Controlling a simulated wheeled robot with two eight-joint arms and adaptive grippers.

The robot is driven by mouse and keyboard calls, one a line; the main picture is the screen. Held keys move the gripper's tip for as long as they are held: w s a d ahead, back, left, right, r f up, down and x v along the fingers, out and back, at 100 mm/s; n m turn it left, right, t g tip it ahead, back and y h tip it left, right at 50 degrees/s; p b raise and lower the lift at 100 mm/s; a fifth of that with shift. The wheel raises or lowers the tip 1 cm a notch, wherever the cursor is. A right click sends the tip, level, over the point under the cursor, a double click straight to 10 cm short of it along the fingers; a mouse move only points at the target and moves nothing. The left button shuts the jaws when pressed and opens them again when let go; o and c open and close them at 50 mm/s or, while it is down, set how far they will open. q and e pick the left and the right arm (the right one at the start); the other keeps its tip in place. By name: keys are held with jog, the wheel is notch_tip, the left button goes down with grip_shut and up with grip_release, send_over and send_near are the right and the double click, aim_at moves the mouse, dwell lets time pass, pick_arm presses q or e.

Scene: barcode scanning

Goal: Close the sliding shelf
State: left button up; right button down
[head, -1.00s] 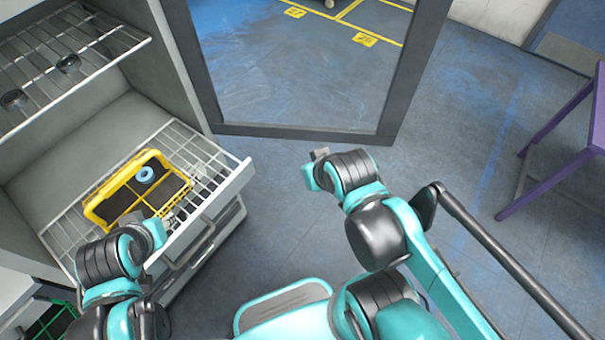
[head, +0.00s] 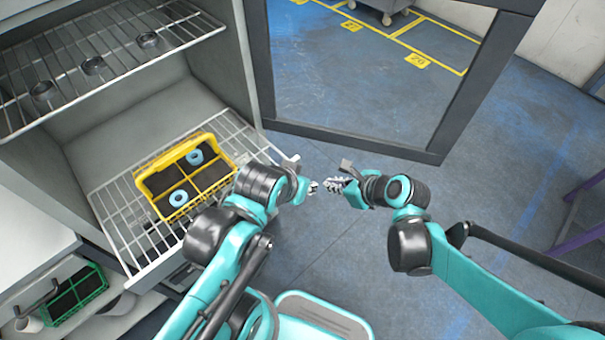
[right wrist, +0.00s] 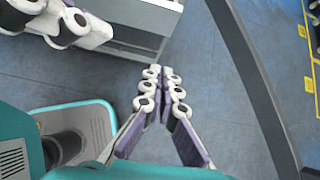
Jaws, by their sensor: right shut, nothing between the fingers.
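The sliding shelf (head: 117,212) is a white wire rack that sticks out of the grey cabinet. It bears a yellow divided basket (head: 207,133) with two light-blue rings (head: 195,157) in it. My left gripper (head: 313,187) is beyond the shelf's front edge, at its right side, and its arm hides part of that edge. Its jaw opening cannot be made out. My right gripper (head: 331,184) points left, close to the left one, shut and empty. Its closed fingers show in the right wrist view (right wrist: 162,75), with part of the left gripper at the upper left.
An upper wire shelf (head: 110,62) holds several dark rings. A green basket (head: 75,297) stands at the lower left. A dark-framed glass door (head: 440,130) stands open beside the cabinet. A purple frame (head: 585,215) is at the right. The floor between is clear.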

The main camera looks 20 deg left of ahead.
jog(key=a+r+b+x, duration=0.2)
jog(key=b+x, duration=0.3)
jog(key=x, duration=0.8)
jog(key=shift+w+a, duration=0.2)
jog(key=shift+a, duration=0.1)
